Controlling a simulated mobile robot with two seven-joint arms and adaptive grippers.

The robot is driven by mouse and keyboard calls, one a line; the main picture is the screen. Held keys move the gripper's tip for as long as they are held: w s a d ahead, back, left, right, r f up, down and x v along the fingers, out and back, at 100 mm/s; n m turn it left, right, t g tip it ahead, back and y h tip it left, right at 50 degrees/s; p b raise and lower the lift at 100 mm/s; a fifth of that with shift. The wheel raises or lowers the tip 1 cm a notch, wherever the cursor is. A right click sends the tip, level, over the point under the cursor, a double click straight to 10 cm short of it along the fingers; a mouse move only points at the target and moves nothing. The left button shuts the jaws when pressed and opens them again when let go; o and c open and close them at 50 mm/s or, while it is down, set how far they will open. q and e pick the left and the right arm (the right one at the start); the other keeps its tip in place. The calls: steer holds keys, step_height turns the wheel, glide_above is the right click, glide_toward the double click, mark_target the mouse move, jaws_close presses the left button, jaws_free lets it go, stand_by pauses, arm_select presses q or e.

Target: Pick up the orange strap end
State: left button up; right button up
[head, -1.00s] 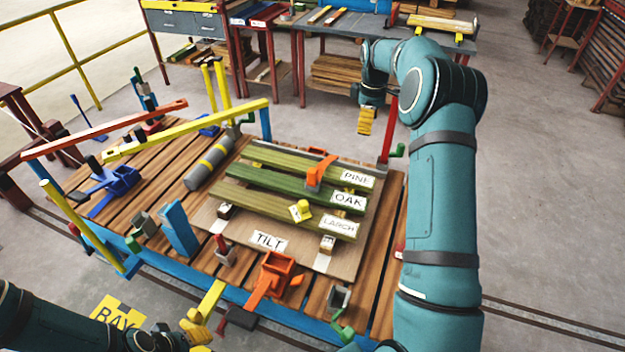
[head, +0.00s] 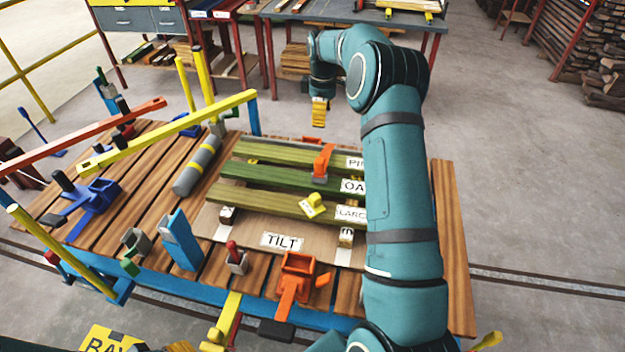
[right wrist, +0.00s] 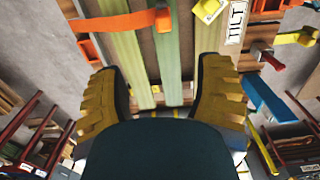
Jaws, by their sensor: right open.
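An orange clamp-like piece (head: 322,160) sits across the green beams near the PINE and OAK labels. An orange holder with a lever (head: 298,268) stands at the bench's front edge, with a small orange piece (head: 323,280) beside it. I cannot tell which orange part is the strap end. My right gripper (head: 319,112) hangs beyond the bench's back edge, apart from these. In the right wrist view its ridged yellow fingers (right wrist: 158,78) are spread and empty; an orange bar (right wrist: 115,22) crosses the beams ahead. My left gripper (head: 181,346) is mostly cut off at the bottom edge.
The slatted bench (head: 452,250) carries a TILT board (head: 282,241), a grey roller (head: 197,168) and blue brackets (head: 180,240). A long yellow bar (head: 170,130) and a red bar (head: 85,128) rise over its left part. My right arm covers the beams' right ends.

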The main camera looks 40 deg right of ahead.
steer(key=b, duration=0.3)
glide_above(320, 160)
steer(key=d, duration=0.1)
step_height(320, 160, down, 5)
step_height(320, 160, down, 8)
steer(key=shift+w+f+b, duration=0.1)
steer(key=shift+f+b, duration=0.1)
steer(key=shift+b, duration=0.9)
steer(key=f, duration=0.2)
steer(key=a+f+b, duration=0.1)
steer(key=f, duration=0.1)
steer(key=shift+f, duration=0.2)
steer(key=shift+d+f, duration=0.1)
steer(key=shift+f, duration=0.3)
arm_select(q)
step_height(320, 160, down, 8)
steer(key=shift+s+d, duration=0.25)
steer(key=shift+s, duration=0.05)
arm_select(e)
jaws_close()
